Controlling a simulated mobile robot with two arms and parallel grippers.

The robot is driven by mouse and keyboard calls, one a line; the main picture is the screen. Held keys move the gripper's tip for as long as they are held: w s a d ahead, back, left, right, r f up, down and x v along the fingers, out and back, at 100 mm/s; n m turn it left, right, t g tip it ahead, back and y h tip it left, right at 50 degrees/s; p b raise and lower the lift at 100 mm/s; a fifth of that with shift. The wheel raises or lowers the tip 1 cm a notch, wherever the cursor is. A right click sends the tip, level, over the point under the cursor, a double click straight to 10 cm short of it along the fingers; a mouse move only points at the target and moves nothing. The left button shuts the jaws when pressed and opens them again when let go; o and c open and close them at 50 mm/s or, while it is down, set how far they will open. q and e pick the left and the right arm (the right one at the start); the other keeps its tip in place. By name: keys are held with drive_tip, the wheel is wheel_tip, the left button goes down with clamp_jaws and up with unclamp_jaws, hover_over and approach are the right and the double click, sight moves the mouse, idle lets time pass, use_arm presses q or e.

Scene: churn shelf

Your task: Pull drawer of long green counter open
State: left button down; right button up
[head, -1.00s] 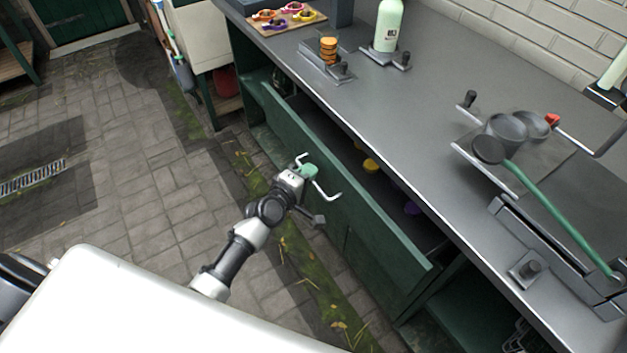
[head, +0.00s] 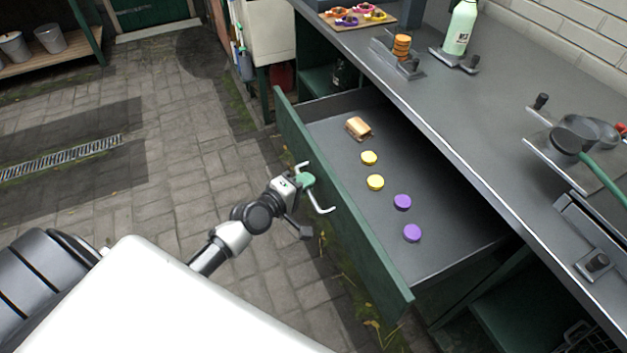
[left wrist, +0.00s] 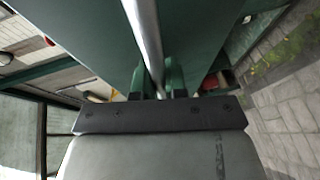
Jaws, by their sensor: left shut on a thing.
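The drawer (head: 340,215) of the long green counter (head: 490,195) stands well out from under the grey top. Its dark tray shows a wrapped brown item (head: 358,127), two yellow discs (head: 369,158) and two purple discs (head: 402,202). My left gripper (head: 306,181) is shut on the metal bar handle (head: 322,207) on the drawer's front. In the left wrist view the handle bar (left wrist: 143,30) runs between the green fingers (left wrist: 160,80). My right gripper is not in view.
On the counter top are a green bottle (head: 460,27), a stack of orange discs (head: 401,46), a board of colourful pieces (head: 357,16) and a pan with a green handle (head: 585,150). Paved floor (head: 170,170) left of the drawer is clear.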

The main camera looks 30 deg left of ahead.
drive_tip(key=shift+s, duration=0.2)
use_arm(q)
drive_tip(key=c, duration=1.5)
unclamp_jaws()
drive_tip(key=shift+a, duration=0.1)
drive_tip(key=shift+o, duration=0.2)
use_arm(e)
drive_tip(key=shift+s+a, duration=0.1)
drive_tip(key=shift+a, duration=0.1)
use_arm(q)
drive_tip(key=shift+s, duration=0.15)
drive_tip(key=v, duration=1)
drive_tip(key=shift+s+b, duration=0.3)
drive_tip(key=shift+b, duration=0.1)
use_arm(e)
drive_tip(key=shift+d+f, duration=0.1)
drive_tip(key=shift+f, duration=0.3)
use_arm(q)
drive_tip(key=shift+a, duration=0.15)
